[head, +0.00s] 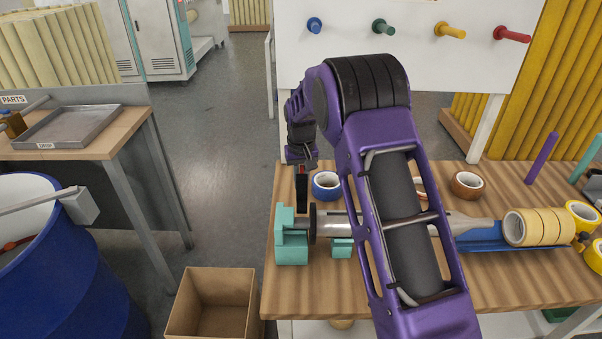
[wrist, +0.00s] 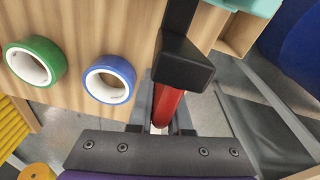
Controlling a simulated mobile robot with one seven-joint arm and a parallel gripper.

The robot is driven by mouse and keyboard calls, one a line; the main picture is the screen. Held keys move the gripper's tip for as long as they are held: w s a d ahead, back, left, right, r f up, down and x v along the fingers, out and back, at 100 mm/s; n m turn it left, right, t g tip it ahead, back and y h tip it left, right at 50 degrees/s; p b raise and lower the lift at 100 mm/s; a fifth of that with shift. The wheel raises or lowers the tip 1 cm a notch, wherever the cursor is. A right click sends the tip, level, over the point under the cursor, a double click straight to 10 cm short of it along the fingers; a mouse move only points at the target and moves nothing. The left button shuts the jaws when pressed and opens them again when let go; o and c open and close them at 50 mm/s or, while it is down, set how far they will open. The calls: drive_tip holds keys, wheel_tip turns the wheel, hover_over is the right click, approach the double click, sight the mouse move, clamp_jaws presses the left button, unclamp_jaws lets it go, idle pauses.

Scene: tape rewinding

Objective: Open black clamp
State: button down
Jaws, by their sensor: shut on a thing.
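The black clamp lever (wrist: 185,62) with a red grip (wrist: 166,104) runs up from the work table into my gripper (wrist: 160,128) in the wrist view. In the head view the lever (head: 302,190) stands upright beside the turquoise stand (head: 291,238) at the table's left end. My gripper (head: 302,158) is directly above it, shut on the red grip. The lever's lower end and pivot are not clear. Just right of the stand a black disc (head: 313,223) sits on the metal shaft (head: 335,224).
A blue tape roll (head: 326,185) lies close right of the lever; a green roll (wrist: 35,62) shows in the wrist view. A brown roll (head: 467,184) lies farther right. A cardboard box (head: 212,302) stands on the floor left.

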drive_tip(key=shift+w+d+f+g, duration=0.1)
drive_tip(key=shift+d+f+g, duration=0.05)
drive_tip(key=shift+f+g, duration=0.55)
drive_tip(key=c, duration=0.9)
unclamp_jaws()
drive_tip(key=shift+r, duration=0.1)
drive_tip(key=shift+w+r, duration=0.1)
drive_tip(key=shift+r, duration=0.4)
wheel_tip(320, 180, up, 16)
drive_tip(key=shift+r, duration=0.2)
